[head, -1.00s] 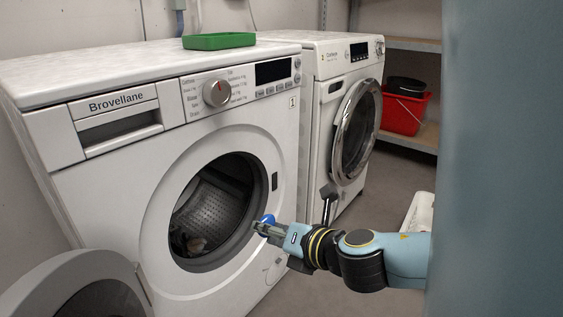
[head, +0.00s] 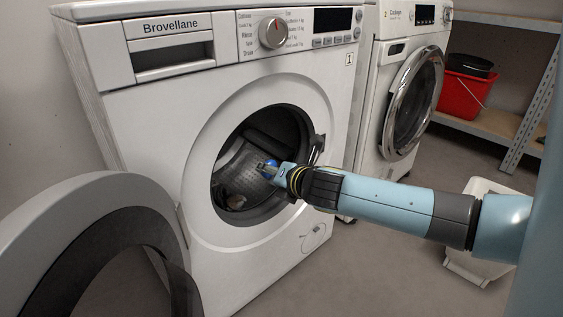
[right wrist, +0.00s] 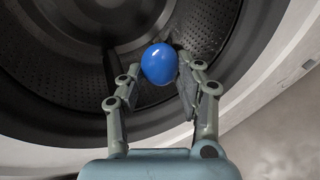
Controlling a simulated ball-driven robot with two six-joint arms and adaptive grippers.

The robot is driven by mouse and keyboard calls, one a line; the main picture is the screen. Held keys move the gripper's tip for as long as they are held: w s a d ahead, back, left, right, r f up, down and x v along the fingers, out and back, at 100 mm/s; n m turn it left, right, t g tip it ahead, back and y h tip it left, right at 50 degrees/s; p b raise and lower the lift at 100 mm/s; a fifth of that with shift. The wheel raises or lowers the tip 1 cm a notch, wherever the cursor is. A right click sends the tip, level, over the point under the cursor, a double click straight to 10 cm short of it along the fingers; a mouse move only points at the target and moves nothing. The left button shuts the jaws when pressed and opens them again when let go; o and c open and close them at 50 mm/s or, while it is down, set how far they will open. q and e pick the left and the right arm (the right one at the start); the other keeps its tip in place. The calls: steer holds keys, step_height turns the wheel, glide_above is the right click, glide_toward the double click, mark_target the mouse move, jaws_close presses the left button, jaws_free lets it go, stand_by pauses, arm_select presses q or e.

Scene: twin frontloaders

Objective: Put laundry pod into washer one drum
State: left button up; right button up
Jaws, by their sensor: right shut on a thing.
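The laundry pod (right wrist: 159,64) is blue and round, and it is held between the fingertips of my right gripper (right wrist: 152,80). In the head view the pod (head: 270,164) shows as a small blue patch at the gripper (head: 268,170), in the drum opening. Washer one (head: 190,120) is the white front-loader marked 1, with its door (head: 60,235) swung open to the left. Its drum (head: 240,165) is dark perforated metal with some light cloth low inside. In the right wrist view the drum (right wrist: 60,60) lies behind the pod. My left gripper is not in view.
Washer two (head: 375,100) stands to the right with its round door shut. A red bucket (head: 462,95) sits on a shelf behind. A white bin (head: 480,262) stands on the floor at the right.

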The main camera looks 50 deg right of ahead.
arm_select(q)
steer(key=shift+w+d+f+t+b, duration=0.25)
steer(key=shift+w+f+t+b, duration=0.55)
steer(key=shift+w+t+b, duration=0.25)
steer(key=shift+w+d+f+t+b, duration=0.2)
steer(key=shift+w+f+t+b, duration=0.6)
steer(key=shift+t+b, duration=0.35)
arm_select(e)
steer(key=x, duration=1.7)
steer(key=shift+f, duration=0.15)
step_height(320, 180, down, 5)
steer(key=b, duration=0.3)
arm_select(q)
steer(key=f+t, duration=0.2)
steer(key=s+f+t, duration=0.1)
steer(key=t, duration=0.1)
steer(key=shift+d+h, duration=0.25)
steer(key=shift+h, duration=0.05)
arm_select(e)
steer(key=o, duration=0.9)
steer(key=shift+r, duration=0.3)
